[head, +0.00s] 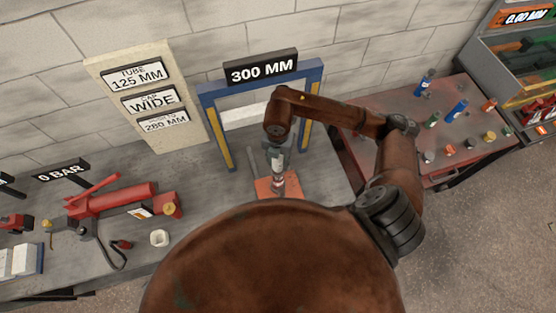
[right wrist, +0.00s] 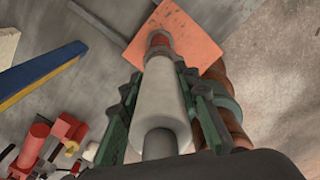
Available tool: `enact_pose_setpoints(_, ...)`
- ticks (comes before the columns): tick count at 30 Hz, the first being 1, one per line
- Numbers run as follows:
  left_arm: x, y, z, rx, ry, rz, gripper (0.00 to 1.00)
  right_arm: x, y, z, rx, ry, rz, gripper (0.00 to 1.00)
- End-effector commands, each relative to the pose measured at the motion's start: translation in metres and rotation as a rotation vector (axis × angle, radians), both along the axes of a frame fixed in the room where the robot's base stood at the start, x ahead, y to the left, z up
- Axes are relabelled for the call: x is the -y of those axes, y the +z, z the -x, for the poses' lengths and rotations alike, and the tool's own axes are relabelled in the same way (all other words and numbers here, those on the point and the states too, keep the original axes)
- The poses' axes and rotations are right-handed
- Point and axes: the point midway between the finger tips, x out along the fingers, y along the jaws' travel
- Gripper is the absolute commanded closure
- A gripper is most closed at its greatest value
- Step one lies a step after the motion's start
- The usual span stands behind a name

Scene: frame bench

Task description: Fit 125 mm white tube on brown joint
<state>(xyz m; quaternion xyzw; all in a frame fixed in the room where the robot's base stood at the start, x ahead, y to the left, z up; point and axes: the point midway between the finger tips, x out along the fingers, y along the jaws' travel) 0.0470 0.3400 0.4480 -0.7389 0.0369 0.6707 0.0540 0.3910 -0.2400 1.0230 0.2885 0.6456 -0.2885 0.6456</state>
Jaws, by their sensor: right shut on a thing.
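My right gripper (head: 278,162) points down over an orange plate (head: 265,190) on the bench. In the right wrist view, its green fingers (right wrist: 160,95) are shut on a white tube (right wrist: 161,85). A grey cylinder (right wrist: 158,145) shows at the tube's near end. At its far end a reddish-brown piece (right wrist: 160,41), perhaps the brown joint, stands in line over the orange plate (right wrist: 188,33). I cannot tell whether the tube is seated on it or only touches it. My left gripper is not in view.
A blue and yellow frame (head: 208,112) with a 300 MM sign (head: 261,68) stands behind the plate. A board (head: 180,70) reads tube 125 MM. A red pump (head: 125,198) and a white cup (head: 159,238) lie left. A red table (head: 455,165) with small parts is right.

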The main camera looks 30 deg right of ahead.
Motion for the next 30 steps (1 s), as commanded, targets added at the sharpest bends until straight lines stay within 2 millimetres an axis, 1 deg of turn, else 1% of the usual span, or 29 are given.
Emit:
enact_pose_setpoints(28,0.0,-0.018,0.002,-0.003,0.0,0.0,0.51,0.0,-0.022,0.0,0.001,0.0,-0.001,1.0)
enact_pose_setpoints(29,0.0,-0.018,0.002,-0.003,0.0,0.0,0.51,0.0,-0.022,0.0,0.001,0.0,-0.001,0.7)
enact_pose_setpoints(30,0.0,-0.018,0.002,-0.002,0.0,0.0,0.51,0.0,-0.022,0.0,0.001,0.0,-0.001,0.67)
